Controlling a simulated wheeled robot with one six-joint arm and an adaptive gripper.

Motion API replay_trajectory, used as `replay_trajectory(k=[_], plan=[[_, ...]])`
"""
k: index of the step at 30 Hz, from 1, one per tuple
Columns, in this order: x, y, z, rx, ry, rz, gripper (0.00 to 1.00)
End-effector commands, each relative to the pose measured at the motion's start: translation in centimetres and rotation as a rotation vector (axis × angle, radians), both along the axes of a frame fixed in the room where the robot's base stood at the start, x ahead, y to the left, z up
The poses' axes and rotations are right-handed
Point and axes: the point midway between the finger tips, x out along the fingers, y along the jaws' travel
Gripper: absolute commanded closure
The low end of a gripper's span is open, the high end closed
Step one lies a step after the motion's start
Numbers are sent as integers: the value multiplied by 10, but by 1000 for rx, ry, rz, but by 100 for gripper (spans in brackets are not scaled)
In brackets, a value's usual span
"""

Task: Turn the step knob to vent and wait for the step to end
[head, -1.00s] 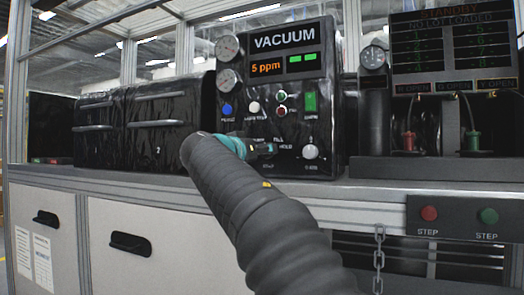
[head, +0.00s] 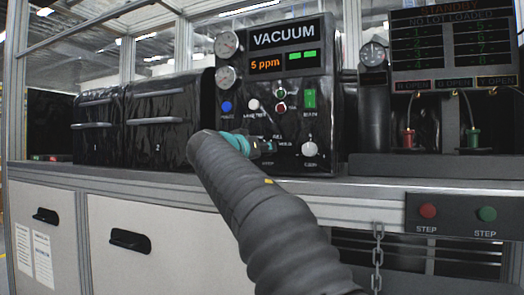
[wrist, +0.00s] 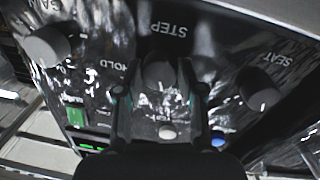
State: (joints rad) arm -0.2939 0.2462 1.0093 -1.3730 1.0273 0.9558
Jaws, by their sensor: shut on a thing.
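The black vacuum panel (head: 312,98) stands on the bench, its orange display (head: 267,64) reading 5 ppm beside two green bars. My gripper (head: 264,147) reaches its lower left part. In the wrist view, which shows the panel upside down, the dark step knob (wrist: 160,73) sits under the STEP label (wrist: 170,28) between the two fingers of my gripper (wrist: 160,84), which are shut on it. HOLD shows beside it. The knob's pointer and the vent mark cannot be made out. In the head view my gripper and arm hide the knob.
A grey knob (wrist: 45,45) and the SEAT knob (wrist: 258,88) flank my fingers in the wrist view. A white knob (head: 310,149) is right of my gripper in the head view. Red (head: 428,211) and green (head: 487,214) STEP buttons sit on the bench front.

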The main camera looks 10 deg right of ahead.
Motion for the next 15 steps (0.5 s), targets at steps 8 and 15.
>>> replay_trajectory(k=[8,15], plan=[[1,1,-1,-90,64,3,97],[1,0,-1,-244,176,3,97]])
